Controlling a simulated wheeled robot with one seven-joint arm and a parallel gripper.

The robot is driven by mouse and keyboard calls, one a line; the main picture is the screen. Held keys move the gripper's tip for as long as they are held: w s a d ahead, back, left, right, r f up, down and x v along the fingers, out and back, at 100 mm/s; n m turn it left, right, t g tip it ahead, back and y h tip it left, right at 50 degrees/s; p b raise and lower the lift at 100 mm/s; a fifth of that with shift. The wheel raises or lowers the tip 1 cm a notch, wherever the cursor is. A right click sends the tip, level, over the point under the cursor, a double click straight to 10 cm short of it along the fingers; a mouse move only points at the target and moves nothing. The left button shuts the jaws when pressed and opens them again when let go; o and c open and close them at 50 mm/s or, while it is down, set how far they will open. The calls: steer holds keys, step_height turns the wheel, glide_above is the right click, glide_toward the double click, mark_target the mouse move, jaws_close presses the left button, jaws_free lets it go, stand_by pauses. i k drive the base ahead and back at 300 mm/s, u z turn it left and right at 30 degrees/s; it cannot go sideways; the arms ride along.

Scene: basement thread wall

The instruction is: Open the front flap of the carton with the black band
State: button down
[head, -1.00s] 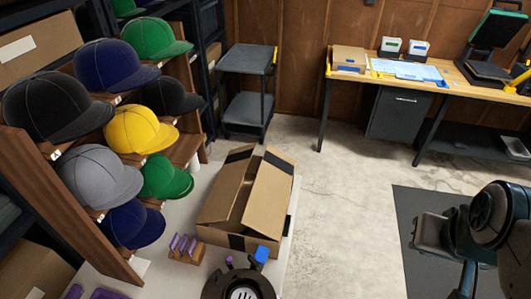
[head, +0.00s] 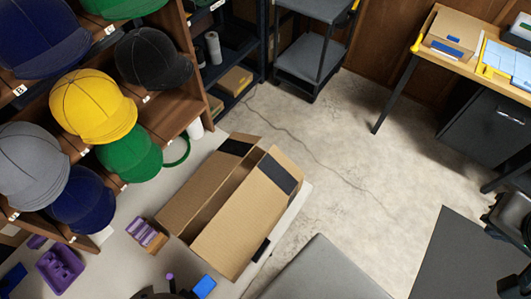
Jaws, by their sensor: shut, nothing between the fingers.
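The brown cardboard carton (head: 228,232) sits on the pale table, right of the caps, turned at an angle. Black band pieces show at its far end and low on its near right side. Two long top flaps slope up, with a dark narrow gap between them. The right flap (head: 262,200) is the broader one in view and carries a black patch at its far end. The carton's inside is mostly hidden. Only dark parts of my arm show at the right edge, well away from the carton; my gripper's fingers are not visible.
Caps on a wooden rack (head: 170,125) stand close left of the carton. A purple block holder (head: 147,235) and a blue block (head: 204,287) lie near it. A grey cart (head: 312,60) and a workbench (head: 462,65) stand behind. Concrete floor between is clear.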

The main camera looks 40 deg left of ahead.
mark_target(229, 238)
steer(key=i, duration=2.35)
steer(key=u, duration=3.4)
steer(key=i, duration=1.45)
steer(key=u, duration=1.3)
